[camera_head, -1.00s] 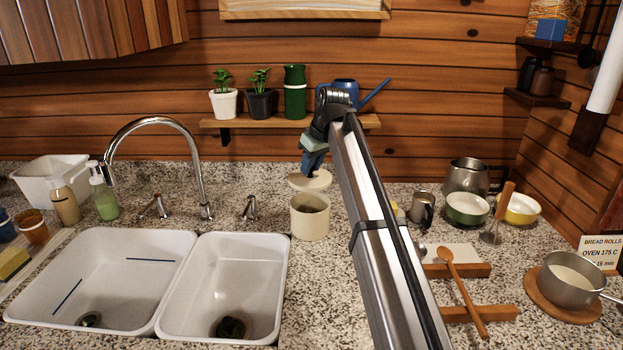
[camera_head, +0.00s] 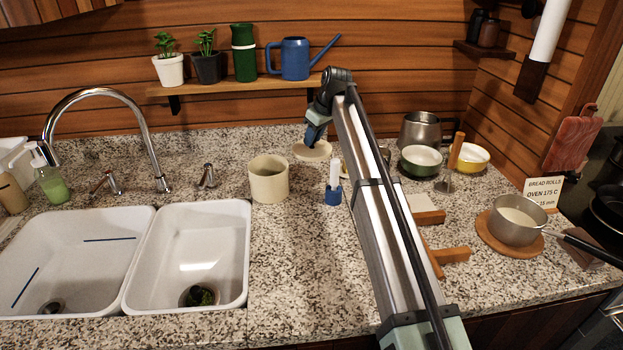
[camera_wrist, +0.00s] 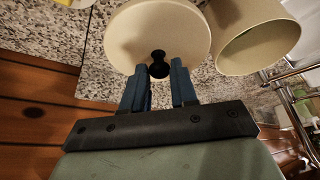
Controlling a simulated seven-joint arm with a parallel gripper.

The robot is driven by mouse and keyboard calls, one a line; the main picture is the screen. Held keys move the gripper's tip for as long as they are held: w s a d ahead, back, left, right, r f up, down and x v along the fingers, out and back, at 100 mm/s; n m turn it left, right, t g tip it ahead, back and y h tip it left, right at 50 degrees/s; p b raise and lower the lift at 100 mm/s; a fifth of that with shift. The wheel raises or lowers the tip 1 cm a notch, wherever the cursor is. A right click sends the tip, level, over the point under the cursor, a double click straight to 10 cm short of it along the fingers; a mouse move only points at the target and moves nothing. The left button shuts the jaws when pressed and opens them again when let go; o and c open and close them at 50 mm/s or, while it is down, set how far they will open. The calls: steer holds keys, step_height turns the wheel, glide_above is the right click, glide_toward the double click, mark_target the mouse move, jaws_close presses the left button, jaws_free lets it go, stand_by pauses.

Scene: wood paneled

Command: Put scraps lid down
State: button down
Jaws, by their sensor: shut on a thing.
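The scraps bin is an open cream canister (camera_head: 268,184) on the granite counter, right of the sink. The scraps lid, a round cream disc (camera_head: 313,152), is to the right of the canister and slightly behind it. My gripper (camera_head: 314,140) is shut on the lid's knob from above. In the wrist view the lid (camera_wrist: 150,30) has a black knob (camera_wrist: 158,66) between the blue fingers of my gripper (camera_wrist: 160,76). The open canister (camera_wrist: 255,40) is beside it there. I cannot tell whether the lid touches the counter.
A blue holder with a white cylinder (camera_head: 334,184) stands in front of the lid. The double sink (camera_head: 190,262) is at left. A shelf (camera_head: 230,87) with plants and a watering can is behind. Bowls (camera_head: 420,160) and a saucepan (camera_head: 515,222) are at right.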

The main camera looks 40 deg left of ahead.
mark_target(325, 153)
steer(key=shift+a+f+n, duration=0.1)
steer(key=shift+f+n, duration=0.1)
steer(key=shift+n, duration=0.1)
steer(key=shift+f, duration=4.8)
steer(key=shift+f, duration=0.15)
steer(key=c, duration=0.9)
jaws_free()
steer(key=v, duration=1.2)
steer(key=shift+r, duration=0.25)
steer(key=shift+w, duration=0.1)
